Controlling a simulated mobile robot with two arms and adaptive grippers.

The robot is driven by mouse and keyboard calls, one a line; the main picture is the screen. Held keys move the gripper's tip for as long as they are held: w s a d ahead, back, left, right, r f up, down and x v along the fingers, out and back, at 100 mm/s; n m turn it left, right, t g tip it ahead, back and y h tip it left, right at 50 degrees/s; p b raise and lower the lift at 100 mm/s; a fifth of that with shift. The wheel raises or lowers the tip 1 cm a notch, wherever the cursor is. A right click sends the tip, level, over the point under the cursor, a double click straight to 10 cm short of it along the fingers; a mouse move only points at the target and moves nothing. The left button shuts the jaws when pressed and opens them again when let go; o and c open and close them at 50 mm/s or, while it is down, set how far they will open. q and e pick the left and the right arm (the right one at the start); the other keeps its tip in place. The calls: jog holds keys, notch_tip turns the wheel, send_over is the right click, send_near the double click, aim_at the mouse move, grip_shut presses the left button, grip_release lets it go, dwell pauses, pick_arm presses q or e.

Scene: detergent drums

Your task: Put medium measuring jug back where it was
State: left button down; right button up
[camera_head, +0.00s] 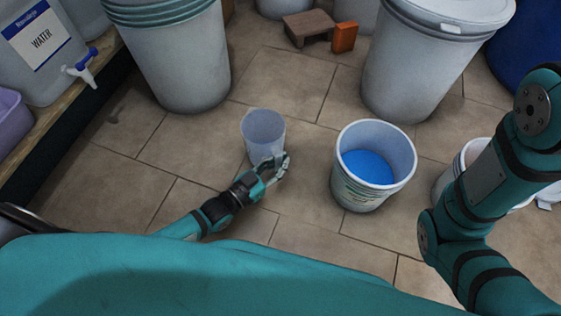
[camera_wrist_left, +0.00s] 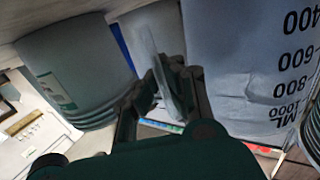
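The measuring jug (camera_head: 263,130) is a clear, tall cup on the left-middle of the tiled floor area in the head view. Its printed wall with volume marks (camera_wrist_left: 285,60) fills the right of the left wrist view. My left gripper (camera_head: 275,170) is at the jug's near side. In the wrist view its fingers (camera_wrist_left: 165,85) stand on both sides of a thin clear piece, which looks like the jug's handle, and close on it. Whether the jug's base touches the floor I cannot tell. My right arm shows at the right, its gripper out of view.
A white bucket with blue contents (camera_head: 372,168) stands right of the jug. Large grey drums (camera_head: 178,62) and (camera_head: 415,65) stand behind. A brown block (camera_head: 308,26) and an orange block (camera_head: 344,37) lie between them. A water container (camera_head: 45,50) is on the left shelf.

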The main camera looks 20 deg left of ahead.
pick_arm(q)
jog(key=shift+f, duration=0.15)
jog(key=c, duration=1.5)
grip_release()
